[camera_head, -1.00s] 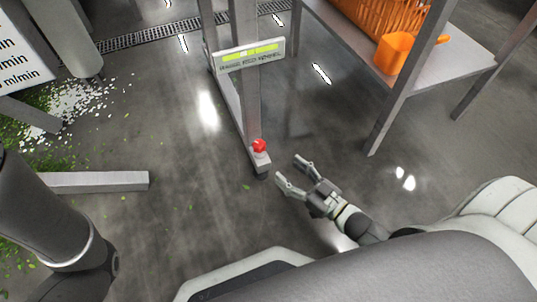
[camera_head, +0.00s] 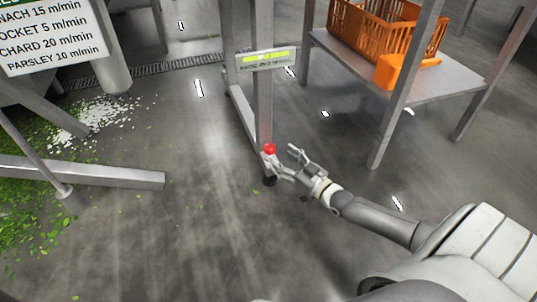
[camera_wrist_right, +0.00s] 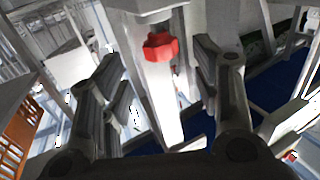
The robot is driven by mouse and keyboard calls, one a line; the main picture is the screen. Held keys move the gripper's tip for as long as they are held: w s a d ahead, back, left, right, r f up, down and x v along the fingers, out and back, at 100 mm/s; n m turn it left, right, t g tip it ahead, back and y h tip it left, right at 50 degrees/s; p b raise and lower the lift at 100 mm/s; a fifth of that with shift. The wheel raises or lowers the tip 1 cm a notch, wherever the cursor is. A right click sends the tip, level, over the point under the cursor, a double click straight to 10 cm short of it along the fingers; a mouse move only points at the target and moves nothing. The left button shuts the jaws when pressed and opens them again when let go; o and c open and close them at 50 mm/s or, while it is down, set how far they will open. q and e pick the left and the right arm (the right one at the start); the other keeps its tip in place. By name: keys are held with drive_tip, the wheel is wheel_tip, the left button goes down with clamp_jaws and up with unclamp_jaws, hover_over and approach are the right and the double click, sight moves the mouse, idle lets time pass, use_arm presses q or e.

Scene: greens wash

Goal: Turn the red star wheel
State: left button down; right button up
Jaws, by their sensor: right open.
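The red star wheel (camera_head: 269,149) sits low on a grey metal post, at the end of the frame's foot. In the right wrist view the wheel (camera_wrist_right: 160,47) shows its lobed face on a pale mount, ahead of and between my fingers. My right gripper (camera_head: 283,160) is open, with its fingers spread beside the wheel in the head view. In the right wrist view its two fingers (camera_wrist_right: 160,95) stand apart with nothing between their pads that I can see held. Whether a finger touches the wheel I cannot tell. My left gripper is not in view.
A display panel (camera_head: 266,59) is fixed on the post above the wheel. A steel table (camera_head: 440,84) at right bears an orange crate (camera_head: 352,38) and an orange scoop (camera_head: 392,72). Green leaves litter the floor at left near a metal beam (camera_head: 120,177). The middle floor is clear.

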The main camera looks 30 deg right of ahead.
sight(274, 152)
drive_tip(key=w+b, duration=0.2)
drive_tip(key=w, duration=0.1)
drive_tip(key=w+a+b, duration=0.1)
drive_tip(key=w, duration=0.1)
drive_tip(key=shift+f, duration=0.2)
drive_tip(key=shift+w+a+r+b, duration=0.15)
drive_tip(key=shift+w+b, duration=0.25)
drive_tip(key=shift+w, duration=0.3)
drive_tip(key=shift+c, duration=0.2)
drive_tip(key=c, duration=1)
